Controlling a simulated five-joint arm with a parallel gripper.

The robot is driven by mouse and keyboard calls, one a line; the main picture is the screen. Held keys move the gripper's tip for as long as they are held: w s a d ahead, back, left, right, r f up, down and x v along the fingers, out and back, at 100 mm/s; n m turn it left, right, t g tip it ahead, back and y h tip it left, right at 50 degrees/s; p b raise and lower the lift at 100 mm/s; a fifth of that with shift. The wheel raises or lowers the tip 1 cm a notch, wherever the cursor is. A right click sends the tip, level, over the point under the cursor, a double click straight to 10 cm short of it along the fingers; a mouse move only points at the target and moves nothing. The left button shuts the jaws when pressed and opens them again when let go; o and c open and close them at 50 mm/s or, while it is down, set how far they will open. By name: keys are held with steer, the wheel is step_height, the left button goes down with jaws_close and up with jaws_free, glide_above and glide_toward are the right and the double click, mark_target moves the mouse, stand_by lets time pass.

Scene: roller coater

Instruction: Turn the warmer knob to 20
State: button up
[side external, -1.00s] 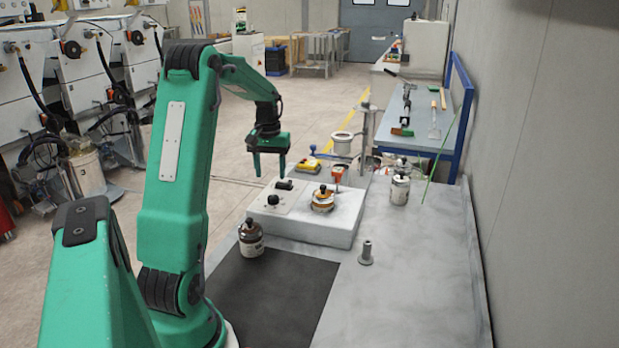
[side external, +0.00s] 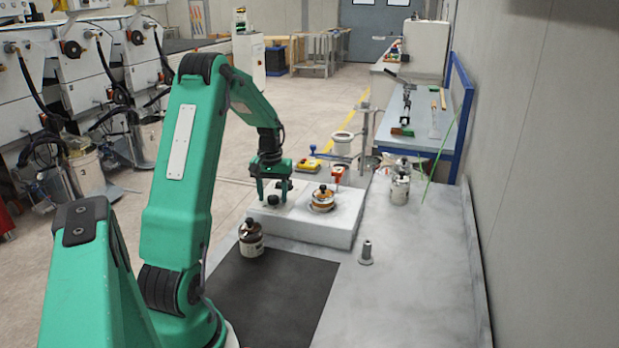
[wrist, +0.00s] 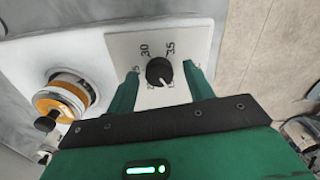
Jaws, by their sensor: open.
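The warmer knob (wrist: 159,72) is a round black dial on a pale plate in the wrist view. Its white pointer line points down and slightly right in that view. The printed numbers 30 and 35 show above it; other marks are partly covered by my fingers or too small to read. In the side view the knob (side external: 273,201) sits on the white raised block (side external: 300,231). My gripper (side external: 272,196) is open, pointing down over the plate. In the wrist view its green fingers stand either side of the knob; I cannot tell whether they touch it.
An amber jar with a black-knobbed lid (side external: 322,203) stands on the block right of the plate. A grey metal piece (side external: 366,253) and another bottle (side external: 400,187) stand on the bench at right.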

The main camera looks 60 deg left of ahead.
steer(key=shift+c, duration=0.2)
steer(key=c, duration=0.9)
steer(key=shift+c, duration=0.2)
steer(key=shift+m, duration=0.3)
steer(key=m, duration=0.5)
steer(key=shift+a+m, duration=0.1)
steer(key=shift+m, duration=0.3)
steer(key=m, duration=0.5)
steer(key=shift+m, duration=0.3)
steer(key=o, duration=1)
